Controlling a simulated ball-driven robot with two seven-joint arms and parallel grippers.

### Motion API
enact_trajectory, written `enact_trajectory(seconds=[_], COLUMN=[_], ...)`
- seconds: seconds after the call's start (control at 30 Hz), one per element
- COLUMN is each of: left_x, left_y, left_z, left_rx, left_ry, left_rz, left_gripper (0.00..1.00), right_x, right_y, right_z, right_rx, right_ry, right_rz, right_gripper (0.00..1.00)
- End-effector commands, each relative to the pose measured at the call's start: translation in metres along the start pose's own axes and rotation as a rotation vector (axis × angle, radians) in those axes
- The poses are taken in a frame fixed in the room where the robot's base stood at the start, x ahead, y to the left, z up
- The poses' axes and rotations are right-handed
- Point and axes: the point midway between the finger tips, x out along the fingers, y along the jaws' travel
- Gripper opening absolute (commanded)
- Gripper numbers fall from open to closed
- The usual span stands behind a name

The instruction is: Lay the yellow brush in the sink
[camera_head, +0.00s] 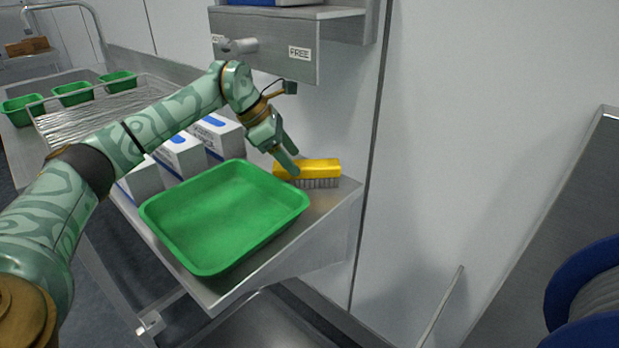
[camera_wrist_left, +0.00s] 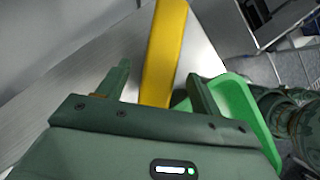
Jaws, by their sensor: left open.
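The yellow brush (camera_head: 308,168) lies bristles down on the steel table, against the wall and beside the green tray. My left gripper (camera_head: 294,164) is open just above the brush's left end. In the left wrist view the brush's yellow back (camera_wrist_left: 164,50) runs between the two spread fingers (camera_wrist_left: 158,75). I cannot tell whether a finger touches it. The brush's lower part is hidden by the gripper body there. My right gripper is in neither view. I cannot make out a sink for certain in either view.
An empty green tray (camera_head: 222,218) fills the table's front, close to the brush. White boxes (camera_head: 180,153) stand behind it. A foil-lined rack (camera_head: 100,115) and several small green trays (camera_head: 72,94) are at the far left. A steel wall unit labelled FREE (camera_head: 299,53) overhangs the brush.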

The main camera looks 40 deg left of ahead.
Motion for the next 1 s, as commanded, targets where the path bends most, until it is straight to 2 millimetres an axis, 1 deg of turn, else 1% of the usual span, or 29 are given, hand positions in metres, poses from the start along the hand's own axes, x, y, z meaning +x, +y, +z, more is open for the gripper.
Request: enact_trajectory(seconds=[0.03, 0.1, 0.27, 0.37, 0.43, 0.47, 0.5, 0.57, 0.63, 0.8, 0.83, 0.87, 0.9, 1.0], left_x=[0.007, 0.011, 0.015, 0.028, 0.041, 0.047, 0.054, 0.062, 0.065, 0.061, 0.061, 0.061, 0.061, 0.061], left_y=[0.0, 0.0, 0.0, 0.0, 0.0, 0.0, 0.0, 0.0, 0.0, 0.0, 0.0, 0.0, 0.0, 0.0], left_z=[0.006, 0.013, 0.018, 0.017, 0.016, 0.015, 0.015, 0.016, 0.017, 0.018, 0.018, 0.018, 0.018, 0.018], left_rx=[-0.001, -0.002, -0.003, -0.004, -0.003, -0.003, -0.003, -0.004, -0.004, -0.003, -0.003, -0.003, -0.003, -0.003], left_ry=[-0.001, 0.0, 0.001, 0.003, 0.003, 0.003, 0.003, 0.003, 0.002, 0.0, 0.0, 0.0, 0.0, 0.0], left_rz=[-0.003, -0.002, 0.0, -0.003, -0.004, -0.004, -0.005, -0.005, -0.002, 0.001, 0.001, 0.001, 0.001, 0.0], left_gripper=[0.65, 0.65, 0.65, 0.65, 0.65, 0.65, 0.65, 0.65, 0.65, 0.65, 0.6, 0.52, 0.4, 0.14], right_x=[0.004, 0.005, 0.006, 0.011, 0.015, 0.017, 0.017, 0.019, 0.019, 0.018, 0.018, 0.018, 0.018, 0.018], right_y=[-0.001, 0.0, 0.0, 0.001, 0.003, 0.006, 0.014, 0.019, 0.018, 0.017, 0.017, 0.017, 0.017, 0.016], right_z=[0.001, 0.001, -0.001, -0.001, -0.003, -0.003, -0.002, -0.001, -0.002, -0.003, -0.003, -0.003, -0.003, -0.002], right_rx=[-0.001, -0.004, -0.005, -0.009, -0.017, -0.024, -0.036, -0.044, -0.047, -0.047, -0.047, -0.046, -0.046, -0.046], right_ry=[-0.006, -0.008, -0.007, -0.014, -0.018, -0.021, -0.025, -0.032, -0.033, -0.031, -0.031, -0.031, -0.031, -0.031], right_rz=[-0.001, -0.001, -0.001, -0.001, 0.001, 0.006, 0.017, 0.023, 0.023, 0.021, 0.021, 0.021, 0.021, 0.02], right_gripper=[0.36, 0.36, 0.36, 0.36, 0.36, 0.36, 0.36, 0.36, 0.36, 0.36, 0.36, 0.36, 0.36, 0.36])
